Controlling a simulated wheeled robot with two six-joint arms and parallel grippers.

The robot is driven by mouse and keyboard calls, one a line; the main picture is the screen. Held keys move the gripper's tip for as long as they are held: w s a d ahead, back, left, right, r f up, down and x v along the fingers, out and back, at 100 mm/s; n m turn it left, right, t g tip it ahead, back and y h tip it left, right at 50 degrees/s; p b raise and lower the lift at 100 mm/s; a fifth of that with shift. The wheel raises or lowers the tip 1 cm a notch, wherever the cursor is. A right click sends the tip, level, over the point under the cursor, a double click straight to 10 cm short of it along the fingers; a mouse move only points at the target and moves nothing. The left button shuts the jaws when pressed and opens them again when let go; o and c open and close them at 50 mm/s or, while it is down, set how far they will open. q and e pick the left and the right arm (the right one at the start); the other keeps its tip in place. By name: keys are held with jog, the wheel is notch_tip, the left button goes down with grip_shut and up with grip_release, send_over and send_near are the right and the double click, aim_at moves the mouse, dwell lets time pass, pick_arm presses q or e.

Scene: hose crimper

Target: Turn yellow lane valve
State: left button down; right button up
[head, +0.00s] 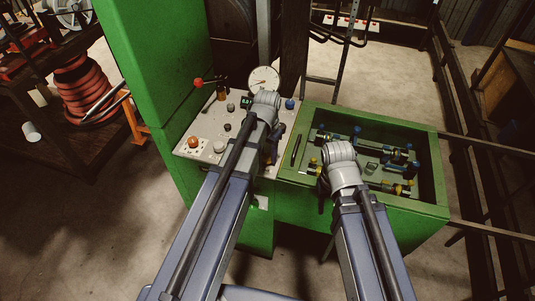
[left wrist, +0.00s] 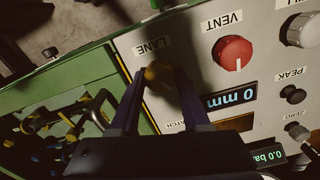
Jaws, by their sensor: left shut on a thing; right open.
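The yellow lane valve (left wrist: 157,73) is a small knob below the upside-down LANE label on the pale panel in the left wrist view. My left gripper (left wrist: 160,84) is shut on it, one finger on each side, and the fingers hide part of the knob. In the head view my left gripper (head: 272,153) reaches down at the panel's right edge, and the valve is hidden there. My right gripper (head: 321,184) is open over the left part of the green tray, mostly hidden by its own wrist.
The panel (head: 203,156) carries a round gauge (head: 263,79) and a red-ball lever (head: 198,82). A red VENT knob (left wrist: 232,52) sits beside the valve. The green tray (head: 432,165) holds several hose fittings with blue and yellow parts (head: 390,152).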

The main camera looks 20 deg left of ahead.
aim_at(268, 156)
pick_arm(q)
jog(key=n, duration=1.1)
jog(key=shift+n, duration=0.3)
dwell(0.3)
jog(key=shift+c, duration=1.8)
grip_release()
notch_tip(268, 156, up, 8)
jog(key=p, duration=0.8)
jog(key=shift+f, duration=0.15)
